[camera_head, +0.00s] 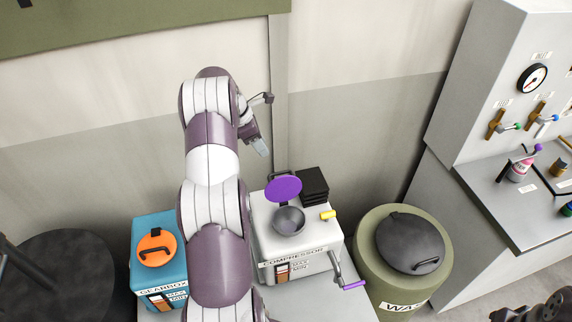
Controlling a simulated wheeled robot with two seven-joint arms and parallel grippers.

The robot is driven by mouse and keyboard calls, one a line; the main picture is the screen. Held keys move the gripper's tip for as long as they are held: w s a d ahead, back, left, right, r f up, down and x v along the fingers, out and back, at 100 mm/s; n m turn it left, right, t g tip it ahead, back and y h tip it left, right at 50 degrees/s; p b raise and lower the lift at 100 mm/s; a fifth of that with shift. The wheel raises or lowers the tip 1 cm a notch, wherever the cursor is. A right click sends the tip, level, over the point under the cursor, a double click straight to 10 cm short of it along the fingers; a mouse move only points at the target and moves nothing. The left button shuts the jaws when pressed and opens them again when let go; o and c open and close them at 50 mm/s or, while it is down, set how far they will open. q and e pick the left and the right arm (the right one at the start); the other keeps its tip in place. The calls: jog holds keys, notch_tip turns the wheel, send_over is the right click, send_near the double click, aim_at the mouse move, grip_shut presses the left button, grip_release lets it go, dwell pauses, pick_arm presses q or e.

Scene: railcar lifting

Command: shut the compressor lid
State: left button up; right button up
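The compressor (303,250) is a white box, labelled COMPRESSOR, on a stand at the lower middle. Its round purple lid (284,188) stands open, tilted up behind a grey bowl-shaped opening (289,221). My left arm reaches up across the picture, left of the compressor. My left gripper (261,147) is above and behind the lid, apart from it, in front of the wall. Its fingers point down and overlap from this angle, so I cannot tell whether they are open.
A blue gearbox (143,240) with an orange lid (157,248) stands left, partly behind my arm. The compressor has a yellow knob (328,214) and a purple-handled crank (354,285). A green waste drum (371,240) and a grey gauge cabinet (485,85) stand right.

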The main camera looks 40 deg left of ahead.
pick_arm(q)
jog(key=b, duration=0.7)
send_over(279, 172)
jog(key=s+a, duration=0.2)
notch_tip(279, 172, down, 8)
jog(key=shift+s+f, duration=0.1)
jog(key=p, duration=0.2)
jog(key=shift+w+d+f+p, duration=0.1)
jog(key=shift+w+d+p, duration=0.1)
jog(key=shift+w+p, duration=0.1)
jog(key=p+x, duration=0.1)
jog(key=x, duration=0.1)
jog(key=shift+w+d+f, duration=0.15)
jog(key=shift+f, duration=0.2)
jog(key=shift+d+f, duration=0.15)
jog(key=shift+f, duration=0.15)
jog(key=shift+f, duration=0.1)
grip_shut()
